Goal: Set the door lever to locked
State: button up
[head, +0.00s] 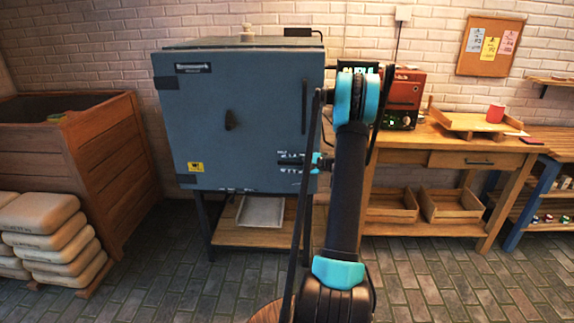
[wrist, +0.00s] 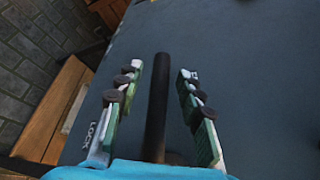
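The blue-grey kiln door (head: 240,110) is shut in the head view. The dark door lever (head: 291,163) lies about level at the door's lower right, beside small white lettering. In the wrist view the lever (wrist: 157,105) is a dark bar between the two fingers of my gripper (wrist: 160,72). Gaps show on both sides of the bar, so my gripper is open around it. A white LOCK label (wrist: 93,134) shows left of the left finger. In the head view my gripper (head: 318,162) is at the lever's right end, partly hidden by my arm.
A vertical dark handle (head: 304,107) stands on the door above the lever. A wooden bin (head: 105,150) and stacked sacks (head: 55,235) are at the left. A wooden workbench (head: 440,150) with a red machine (head: 404,95) is at the right. Paved floor (head: 160,270) lies clear in front.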

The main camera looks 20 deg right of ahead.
jog(key=shift+w+a, duration=0.2)
jog(key=shift+a, duration=0.05)
jog(key=shift+c, duration=0.6)
grip_shut()
